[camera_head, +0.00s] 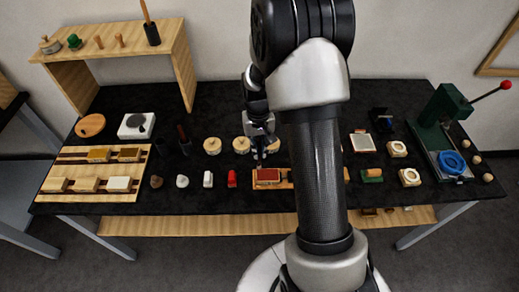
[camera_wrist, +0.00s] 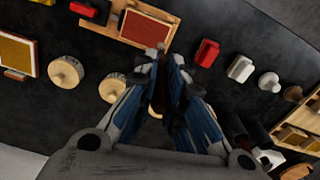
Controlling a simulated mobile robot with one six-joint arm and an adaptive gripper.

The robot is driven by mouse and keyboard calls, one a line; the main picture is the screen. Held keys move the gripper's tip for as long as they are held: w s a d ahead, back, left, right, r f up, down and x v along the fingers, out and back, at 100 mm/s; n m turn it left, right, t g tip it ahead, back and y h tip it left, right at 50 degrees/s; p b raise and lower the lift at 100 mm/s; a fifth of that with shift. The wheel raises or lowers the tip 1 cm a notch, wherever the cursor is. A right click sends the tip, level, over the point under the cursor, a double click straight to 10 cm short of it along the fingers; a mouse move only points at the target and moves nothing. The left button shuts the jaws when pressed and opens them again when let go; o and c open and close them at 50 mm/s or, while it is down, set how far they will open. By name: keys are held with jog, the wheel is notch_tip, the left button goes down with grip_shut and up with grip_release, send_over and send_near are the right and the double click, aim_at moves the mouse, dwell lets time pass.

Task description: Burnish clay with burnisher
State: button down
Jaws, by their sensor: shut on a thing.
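My gripper (camera_head: 261,150) points down over the middle of the black table. In the wrist view its fingers (camera_wrist: 165,65) are closed together on a thin burnisher (camera_wrist: 160,47), mostly hidden between them; only a small pale tip shows. The red-brown clay (camera_head: 268,175) lies in a wooden holder on the table, just below my gripper. In the wrist view the clay (camera_wrist: 145,28) is just beyond the tip. I cannot tell whether the tip touches the clay or its holder.
A red block (camera_head: 232,179) and white blocks (camera_head: 208,179) stand left of the clay. Round wooden pots (camera_head: 212,145) stand behind. A green press (camera_head: 440,125) is at right, a wooden rack (camera_head: 95,172) at left, and a raised shelf (camera_head: 110,42) at back left. My arm hides some table.

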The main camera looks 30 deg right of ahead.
aim_at(258, 141)
jog(key=shift+w+a+r+p, duration=0.15)
jog(key=shift+r+p, duration=0.35)
jog(key=shift+r, duration=0.45)
jog(key=shift+r+p, duration=0.8)
jog(key=shift+r, duration=0.45)
